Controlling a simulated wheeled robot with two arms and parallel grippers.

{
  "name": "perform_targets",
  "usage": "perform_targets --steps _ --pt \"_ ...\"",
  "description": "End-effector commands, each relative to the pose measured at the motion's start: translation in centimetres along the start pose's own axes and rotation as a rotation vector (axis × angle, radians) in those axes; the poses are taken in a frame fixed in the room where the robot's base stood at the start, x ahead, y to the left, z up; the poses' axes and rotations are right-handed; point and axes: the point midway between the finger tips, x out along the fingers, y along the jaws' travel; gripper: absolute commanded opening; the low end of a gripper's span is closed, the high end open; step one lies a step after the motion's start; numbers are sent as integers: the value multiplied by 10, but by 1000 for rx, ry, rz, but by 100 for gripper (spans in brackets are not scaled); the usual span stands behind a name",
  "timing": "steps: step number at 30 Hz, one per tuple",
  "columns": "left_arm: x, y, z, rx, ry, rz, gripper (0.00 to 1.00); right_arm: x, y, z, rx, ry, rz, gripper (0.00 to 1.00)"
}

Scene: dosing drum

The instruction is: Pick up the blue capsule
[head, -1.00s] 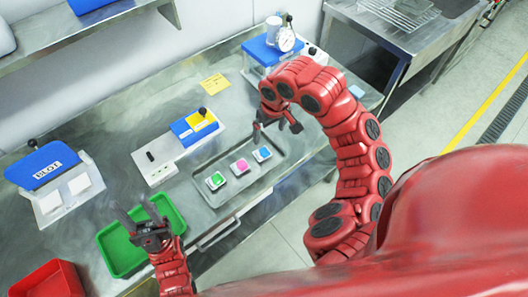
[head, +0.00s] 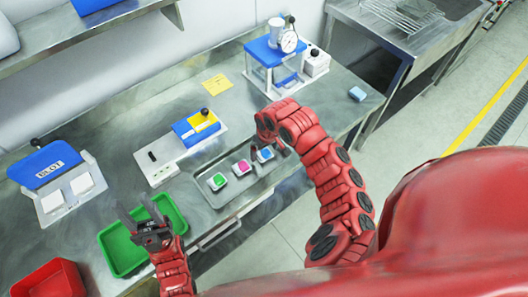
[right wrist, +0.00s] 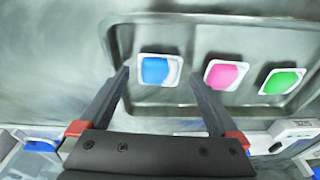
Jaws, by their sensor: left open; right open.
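The blue capsule (head: 264,154) sits in a small white holder at the right end of a shallow metal tray (head: 212,196). It also shows in the right wrist view (right wrist: 155,70), lying ahead of and between the fingers of my open, empty right gripper (right wrist: 162,85). In the head view my right gripper (head: 268,150) is over the tray's right end, partly hidden by its own arm. A pink capsule (head: 242,167) and a green capsule (head: 217,181) sit in similar holders to the left. My left gripper (head: 143,220) is open and empty over the green tray.
A green tray (head: 112,262) and a red tray (head: 75,274) are at the front left. A blue-and-yellow box device (head: 195,128), a BLOT device (head: 60,190) and a dial-gauge press (head: 272,58) stand on the metal bench. A blue block (head: 357,93) lies at the right.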

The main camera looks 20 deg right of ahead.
Motion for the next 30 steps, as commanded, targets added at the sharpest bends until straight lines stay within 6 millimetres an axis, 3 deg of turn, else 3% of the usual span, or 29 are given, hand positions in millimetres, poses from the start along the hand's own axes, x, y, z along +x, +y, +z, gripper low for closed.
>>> perform_targets --steps 5,12,27,30 --pt "4 0 -1 0 0 0 50 11 1 2 0 -3 3 98" --pt "4 0 -1 0 0 0 50 12 1 1 0 -1 3 98" --pt "4 0 -1 0 0 0 50 12 1 1 0 -1 2 10" --pt "4 0 -1 0 0 0 50 12 1 1 0 -1 3 10"
